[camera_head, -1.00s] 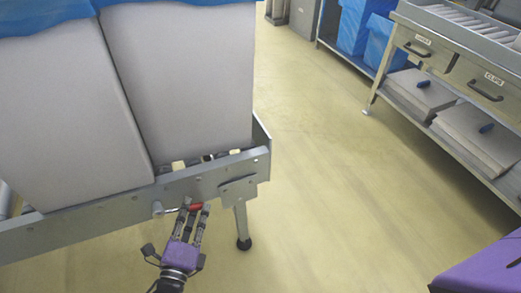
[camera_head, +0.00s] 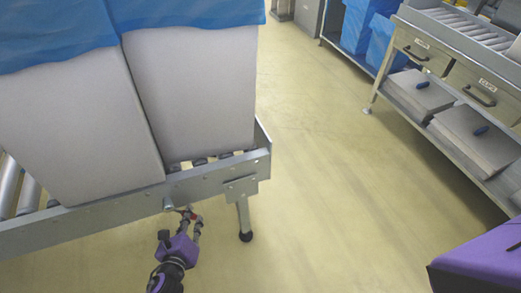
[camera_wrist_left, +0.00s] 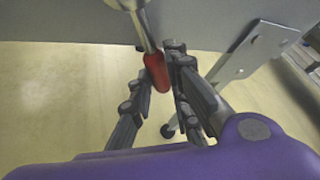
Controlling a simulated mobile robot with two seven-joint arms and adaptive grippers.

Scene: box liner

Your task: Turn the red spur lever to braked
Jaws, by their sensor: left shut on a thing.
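The red spur lever (camera_head: 187,214) sits on the side rail of the roller conveyor (camera_head: 110,218), near its right end. Its silver pivot is at the rail and its red grip slants down to the right. My left gripper (camera_head: 191,217) is shut on the red grip, from below and in front of the rail. In the left wrist view the red grip (camera_wrist_left: 156,71) lies between the dark fingers, its metal shaft running up to the top edge. The fingers partly hide the grip in the head view. No braked marking is legible. My right gripper is out of view.
Two tall pale boxes (camera_head: 195,95) with blue liners (camera_head: 185,12) stand on the conveyor above the lever. A conveyor leg (camera_head: 244,215) stands right of my left gripper. A steel bench (camera_head: 440,70) with drawers is at the right. The floor between is clear.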

